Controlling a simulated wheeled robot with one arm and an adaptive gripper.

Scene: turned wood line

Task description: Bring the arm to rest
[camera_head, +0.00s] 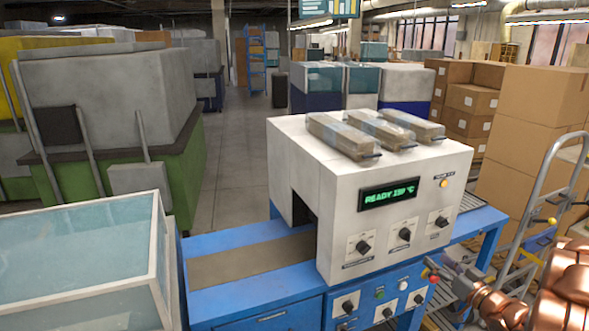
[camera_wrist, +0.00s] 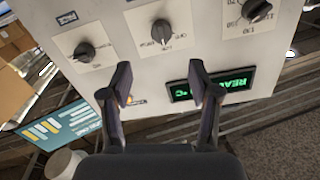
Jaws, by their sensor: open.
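My gripper (camera_wrist: 160,84) is open, with its two dark fingers spread apart and nothing between them. In the wrist view its fingers point at the white front of a machine, which appears turned over, with knobs (camera_wrist: 162,32) and a green lit display (camera_wrist: 222,86). In the head view my arm comes in at the lower right, and the gripper (camera_head: 436,268) is in front of the machine's right side. The white machine (camera_head: 300,160) stands on a blue bench (camera_head: 255,300), and its display (camera_head: 389,194) reads READY with a temperature. I cannot tell the exact gap between fingers and panel.
Several wrapped packages (camera_head: 340,134) lie on top of the machine. A hand truck (camera_head: 540,200) and stacked cardboard boxes (camera_head: 530,150) stand at the right. A glass-sided case (camera_head: 80,260) is at the lower left. A clear aisle (camera_head: 235,150) runs behind the bench.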

